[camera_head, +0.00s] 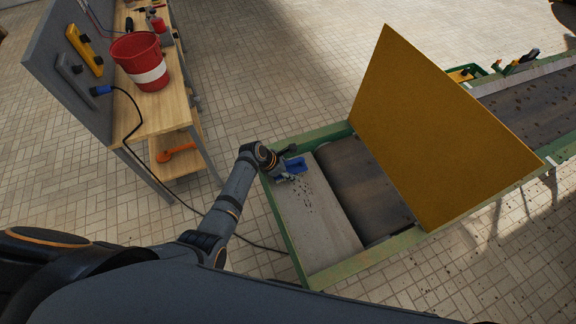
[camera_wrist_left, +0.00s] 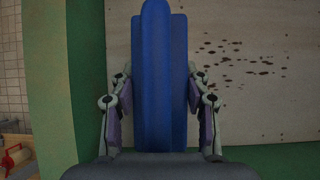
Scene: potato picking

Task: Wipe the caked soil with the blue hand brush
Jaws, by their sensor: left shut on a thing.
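The blue hand brush (camera_head: 295,165) is at the far left corner of the pale board on the green-framed conveyor. My left gripper (camera_head: 282,172) is shut on it. In the left wrist view the blue brush (camera_wrist_left: 160,80) stands lengthwise between the two fingers of my left gripper (camera_wrist_left: 160,110). The caked soil (camera_head: 306,196) is a scatter of dark specks on the pale board, just nearer than the brush. In the left wrist view the soil (camera_wrist_left: 235,58) lies to the right of the brush, apart from it. The brush's bristles are hidden. My right gripper is not seen.
The green frame (camera_head: 284,232) edges the pale board (camera_head: 318,235). A dark roller belt (camera_head: 365,185) and a tall yellow panel (camera_head: 430,130) stand to the right. A workbench (camera_head: 150,115) with a red bucket (camera_head: 141,62) is at left. A cable runs across the floor.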

